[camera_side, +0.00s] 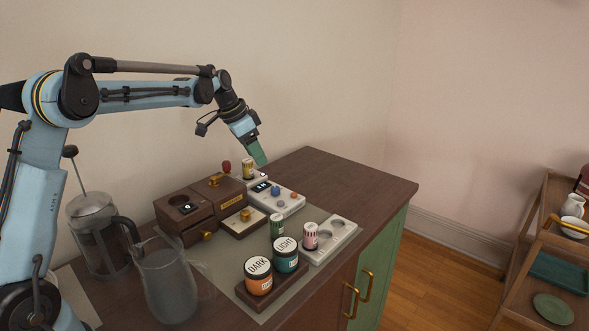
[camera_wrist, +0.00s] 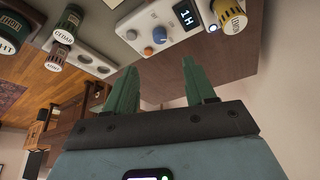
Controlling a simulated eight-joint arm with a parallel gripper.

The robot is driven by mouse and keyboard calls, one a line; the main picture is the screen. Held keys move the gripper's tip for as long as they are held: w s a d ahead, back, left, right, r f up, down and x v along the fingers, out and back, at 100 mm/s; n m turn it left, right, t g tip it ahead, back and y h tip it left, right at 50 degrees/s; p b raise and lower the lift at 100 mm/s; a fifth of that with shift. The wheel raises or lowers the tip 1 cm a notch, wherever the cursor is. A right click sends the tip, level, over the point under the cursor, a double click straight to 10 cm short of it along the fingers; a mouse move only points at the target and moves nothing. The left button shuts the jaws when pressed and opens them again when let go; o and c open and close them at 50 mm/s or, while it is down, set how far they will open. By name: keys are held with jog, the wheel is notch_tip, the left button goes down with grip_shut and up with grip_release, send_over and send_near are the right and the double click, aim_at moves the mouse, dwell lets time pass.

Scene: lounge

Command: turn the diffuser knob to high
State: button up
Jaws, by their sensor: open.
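The diffuser, a white box (camera_side: 287,205), stands on the dark wooden cabinet top. It has a round blue knob (camera_side: 275,191), an orange button (camera_side: 281,203), a small pale dial and a dark display. In the wrist view the blue knob (camera_wrist: 160,35) sits near the display (camera_wrist: 187,13), which reads "1H". The knob's pointer is too small to read. My gripper (camera_side: 262,162) has green fingers and is above and behind the box, apart from it. In the wrist view my gripper (camera_wrist: 161,66) is open and empty.
A yellow-labelled vial (camera_side: 248,169) stands close to my fingers. A brown wooden machine (camera_side: 187,207) with brass fittings is left of the diffuser. Dark and light jars (camera_side: 258,276) and a white vial rack (camera_side: 330,240) are in front. The cabinet's right end is clear.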

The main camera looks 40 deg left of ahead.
jog(key=d+n+y, duration=0.1)
jog(key=d+n, duration=0.1)
jog(key=n, duration=0.3)
jog(key=n+g+y, duration=0.2)
jog(key=n+y, duration=0.3)
jog(key=n, duration=0.8)
send_near(275, 188)
jog(key=x, duration=0.8)
jog(key=shift+w+f, duration=0.1)
jog(key=shift+f, duration=0.15)
grip_shut()
